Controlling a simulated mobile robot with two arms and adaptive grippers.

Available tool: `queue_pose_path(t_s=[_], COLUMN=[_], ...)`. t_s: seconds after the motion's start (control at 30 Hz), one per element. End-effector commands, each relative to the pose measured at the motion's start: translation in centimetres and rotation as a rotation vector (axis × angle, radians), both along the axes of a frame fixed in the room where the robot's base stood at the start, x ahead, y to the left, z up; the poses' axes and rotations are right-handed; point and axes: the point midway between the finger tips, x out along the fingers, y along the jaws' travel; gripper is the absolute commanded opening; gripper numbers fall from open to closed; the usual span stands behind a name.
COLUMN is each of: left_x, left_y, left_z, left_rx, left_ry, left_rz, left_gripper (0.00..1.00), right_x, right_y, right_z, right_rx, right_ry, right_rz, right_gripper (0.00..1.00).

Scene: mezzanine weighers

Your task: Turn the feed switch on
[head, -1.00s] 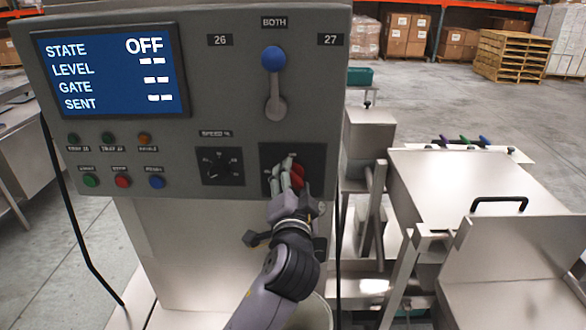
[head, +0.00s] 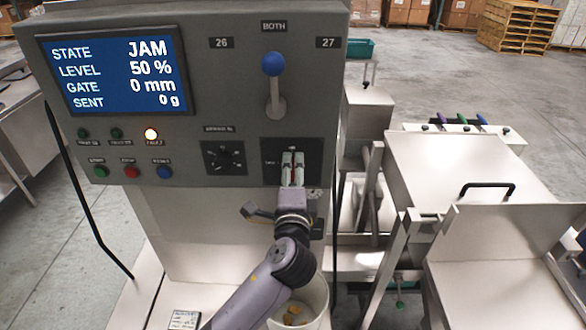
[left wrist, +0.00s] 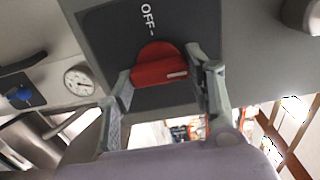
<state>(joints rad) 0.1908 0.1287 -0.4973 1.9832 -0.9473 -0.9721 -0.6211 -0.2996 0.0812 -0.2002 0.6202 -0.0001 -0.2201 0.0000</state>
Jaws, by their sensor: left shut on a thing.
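The feed switch is a red rotary knob with a white mark, on a dark plate of the grey control panel (head: 230,110). In the left wrist view the knob (left wrist: 158,66) sits between the two fingers, below an "OFF" label. My left gripper (head: 292,160) is shut on the knob, its fingers pointing up in the head view and hiding most of the red. It also shows in the left wrist view (left wrist: 162,72). The screen (head: 118,73) reads STATE JAM, LEVEL 50 %, GATE 0 mm, SENT 0 g. My right gripper is out of view.
A blue-knobbed lever (head: 274,64) stands above the switch, under "BOTH". A speed dial (head: 223,158) is to its left. A bucket (head: 312,300) holding yellowish pieces stands below. Steel machinery (head: 465,165) fills the right side.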

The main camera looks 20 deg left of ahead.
Motion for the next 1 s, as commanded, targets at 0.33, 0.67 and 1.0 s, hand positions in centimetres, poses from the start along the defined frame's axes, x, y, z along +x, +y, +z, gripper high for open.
queue_pose_path(t_s=[0.33, 0.67, 1.0], left_x=[-0.01, -0.01, 0.00], left_y=[-0.08, -0.07, -0.02], left_z=[-0.09, -0.11, -0.05], left_rx=[0.028, 0.028, 0.025], left_ry=[0.008, 0.009, 0.007], left_rz=[-0.002, -0.002, 0.000], left_gripper=[0.20, 0.55, 0.68], right_x=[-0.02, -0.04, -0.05], right_y=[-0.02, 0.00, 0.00], right_z=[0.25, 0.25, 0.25], right_rx=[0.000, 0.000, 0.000], right_ry=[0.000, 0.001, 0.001], right_rz=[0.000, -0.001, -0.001], right_gripper=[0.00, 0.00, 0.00])
